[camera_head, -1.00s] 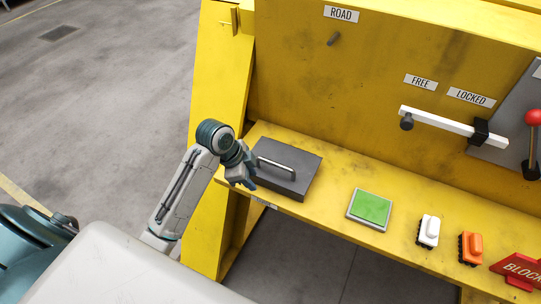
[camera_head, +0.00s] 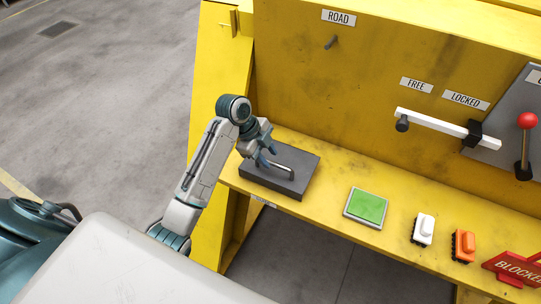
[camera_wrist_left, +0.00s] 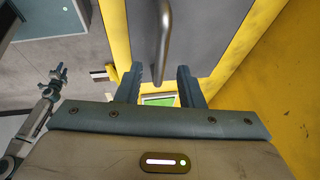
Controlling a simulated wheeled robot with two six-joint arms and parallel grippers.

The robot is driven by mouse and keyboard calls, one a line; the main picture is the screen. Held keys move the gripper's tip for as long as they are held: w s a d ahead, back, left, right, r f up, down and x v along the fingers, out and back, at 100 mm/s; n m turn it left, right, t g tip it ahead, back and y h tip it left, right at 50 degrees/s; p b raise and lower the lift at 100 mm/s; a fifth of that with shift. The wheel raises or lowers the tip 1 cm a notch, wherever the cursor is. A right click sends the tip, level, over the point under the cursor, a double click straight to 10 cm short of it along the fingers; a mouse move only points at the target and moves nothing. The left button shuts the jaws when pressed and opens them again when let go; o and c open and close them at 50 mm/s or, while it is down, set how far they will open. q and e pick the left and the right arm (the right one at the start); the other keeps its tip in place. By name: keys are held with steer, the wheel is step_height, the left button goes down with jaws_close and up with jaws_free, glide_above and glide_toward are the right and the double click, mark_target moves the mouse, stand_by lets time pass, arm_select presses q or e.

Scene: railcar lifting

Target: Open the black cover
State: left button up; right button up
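The black cover (camera_head: 303,172) is a dark grey flat box lid with a metal bar handle (camera_head: 284,168), lying closed on the yellow ledge. My left gripper (camera_head: 267,158) is over the cover's left part, its fingers pointing down beside the handle's near-left end. In the left wrist view the two fingers (camera_wrist_left: 161,76) are apart and empty. The handle (camera_wrist_left: 163,38) lies in line with the gap between them, and the cover (camera_wrist_left: 205,30) fills the top. A small arm with a gripper (camera_wrist_left: 57,75), which looks like my right one, shows at the left of that view, too small to judge.
A white lever bar (camera_head: 435,122) and red-knobbed lever (camera_head: 527,121) are on the yellow wall behind.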

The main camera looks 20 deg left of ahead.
arm_select(q)
steer(key=shift+x, duration=1.15)
jaws_close()
steer(key=shift+w+r, duration=0.1)
